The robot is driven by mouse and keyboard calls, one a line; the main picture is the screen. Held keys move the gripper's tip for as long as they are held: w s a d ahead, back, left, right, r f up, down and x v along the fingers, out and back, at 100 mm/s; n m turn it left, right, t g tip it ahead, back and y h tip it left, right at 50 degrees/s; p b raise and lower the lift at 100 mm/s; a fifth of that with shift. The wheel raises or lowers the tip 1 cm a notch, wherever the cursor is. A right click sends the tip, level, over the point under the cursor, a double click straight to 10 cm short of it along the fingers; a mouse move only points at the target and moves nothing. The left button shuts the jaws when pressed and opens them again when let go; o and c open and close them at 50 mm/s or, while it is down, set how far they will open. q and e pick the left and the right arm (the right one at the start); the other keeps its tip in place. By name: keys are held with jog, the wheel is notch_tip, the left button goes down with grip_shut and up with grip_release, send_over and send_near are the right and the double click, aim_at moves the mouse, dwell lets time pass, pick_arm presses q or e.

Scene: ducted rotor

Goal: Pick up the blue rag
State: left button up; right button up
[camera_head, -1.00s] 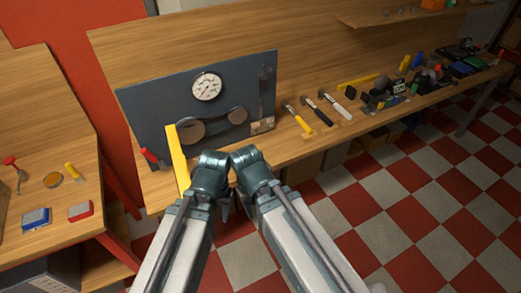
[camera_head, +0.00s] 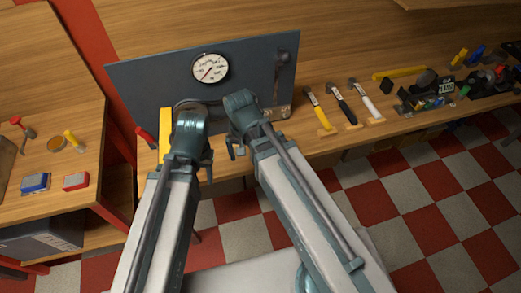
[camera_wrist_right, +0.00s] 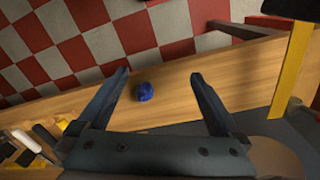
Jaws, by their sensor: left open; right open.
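In the head view my right gripper (camera_head: 237,150) is over the bench front, in front of the grey panel. My left gripper (camera_head: 207,167) is just left of it, open, with its fingers partly hidden. The rag is hidden behind my arms in the head view.
A grey panel with a gauge (camera_head: 210,69) stands at the back of the bench. A yellow bar (camera_head: 165,146) is beside my left gripper. Several hammers (camera_head: 340,98) lie to the right. A side bench (camera_head: 50,196) at left holds small tools.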

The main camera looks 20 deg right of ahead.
jog(key=w+d+m+y, duration=0.1)
jog(key=w+d+m, duration=0.3)
jog(key=m, duration=0.5)
jog(key=w+d+m+t, duration=0.1)
jog(key=w+d+m, duration=0.3)
jog(key=m, duration=0.5)
jog(key=shift+w+d+f+y+b, duration=0.3)
jog(key=shift+w+d+y, duration=0.1)
jog(key=shift+d, duration=0.5)
jog(key=shift+f, duration=0.1)
jog(key=f+b, duration=0.5)
jog(key=a+f+b, duration=0.1)
jog(key=f+b, duration=0.2)
jog(key=shift+w, duration=0.15)
jog(key=shift+f, duration=0.15)
jog(key=shift+f+b, duration=0.1)
jog(key=shift+b, duration=0.25)
jog(key=f+b, duration=0.3)
jog(key=w+a+f+b, duration=0.1)
jog(key=f+b, duration=0.1)
jog(key=shift+a, duration=0.1)
